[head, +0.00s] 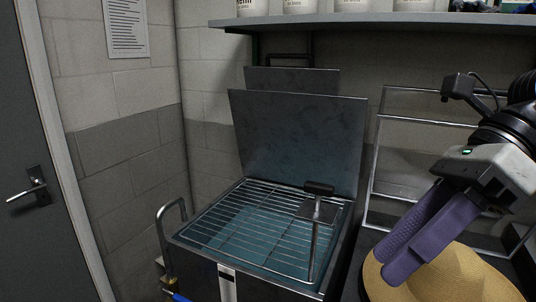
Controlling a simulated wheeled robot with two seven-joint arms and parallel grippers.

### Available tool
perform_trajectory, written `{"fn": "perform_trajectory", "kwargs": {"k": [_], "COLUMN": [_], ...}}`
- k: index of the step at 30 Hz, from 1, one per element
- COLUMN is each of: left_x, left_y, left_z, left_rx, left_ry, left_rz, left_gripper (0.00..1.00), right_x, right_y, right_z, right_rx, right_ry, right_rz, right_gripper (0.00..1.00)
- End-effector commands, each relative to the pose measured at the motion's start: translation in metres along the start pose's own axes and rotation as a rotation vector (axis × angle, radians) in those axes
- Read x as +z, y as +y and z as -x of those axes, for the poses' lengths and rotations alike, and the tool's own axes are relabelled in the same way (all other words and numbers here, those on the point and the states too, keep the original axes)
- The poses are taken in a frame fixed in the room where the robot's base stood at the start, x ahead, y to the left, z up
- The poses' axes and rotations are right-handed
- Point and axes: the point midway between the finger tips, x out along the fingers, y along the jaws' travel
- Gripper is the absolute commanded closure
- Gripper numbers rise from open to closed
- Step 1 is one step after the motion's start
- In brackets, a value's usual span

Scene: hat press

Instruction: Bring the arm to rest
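My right gripper (388,266) comes in from the right with two purple fingers pointing down and left. The fingers lie close side by side in this view, and I cannot tell whether they are open or shut. A tan straw hat (450,276) is at the bottom right, partly cut off by the picture edge. The fingers overlap its crown and brim in the picture; I cannot tell whether they touch it. My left gripper is not in view.
A metal basin with a wire rack (250,226) and a raised lid (298,140) stands in the middle. A post with a dark handle (318,188) rises at its right. A wire frame (385,130) stands behind my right arm. A shelf (400,20) runs above; a door (40,120) is left.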

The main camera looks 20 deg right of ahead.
Motion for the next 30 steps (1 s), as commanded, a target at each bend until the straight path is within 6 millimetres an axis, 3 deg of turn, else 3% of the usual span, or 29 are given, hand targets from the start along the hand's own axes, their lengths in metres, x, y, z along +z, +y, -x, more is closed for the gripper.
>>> {"fn": "perform_trajectory", "kwargs": {"k": [3, 9, 11, 13, 15, 18, 22, 26, 30], "left_x": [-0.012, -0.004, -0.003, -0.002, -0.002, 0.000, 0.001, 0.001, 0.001], "left_y": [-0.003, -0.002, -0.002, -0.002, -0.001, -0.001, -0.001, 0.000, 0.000], "left_z": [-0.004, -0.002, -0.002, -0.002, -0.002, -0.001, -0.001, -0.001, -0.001], "left_rx": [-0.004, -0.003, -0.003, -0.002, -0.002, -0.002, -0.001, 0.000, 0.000], "left_ry": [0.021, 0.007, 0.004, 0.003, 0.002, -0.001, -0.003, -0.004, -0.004], "left_rz": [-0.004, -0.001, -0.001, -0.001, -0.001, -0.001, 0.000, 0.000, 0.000], "left_gripper": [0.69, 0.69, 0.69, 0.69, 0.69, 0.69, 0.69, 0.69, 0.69], "right_x": [0.026, 0.085, 0.102, 0.114, 0.111, 0.083, 0.022, -0.051, -0.133], "right_y": [0.013, 0.020, 0.006, -0.023, -0.064, -0.123, -0.173, -0.193, -0.184], "right_z": [-0.030, -0.069, -0.078, -0.090, -0.110, -0.150, -0.212, -0.277, -0.345], "right_rx": [0.207, 0.639, 0.780, 0.918, 1.021, 1.089, 1.081, 1.007, 0.870], "right_ry": [-0.123, -0.448, -0.579, -0.733, -0.879, -1.047, -1.182, -1.256, -1.283], "right_rz": [-0.062, -0.356, -0.526, -0.763, -1.034, -1.423, -1.859, -2.256, -2.651], "right_gripper": [0.62, 0.62, 0.62, 0.62, 0.62, 0.62, 0.62, 0.62, 0.62]}}
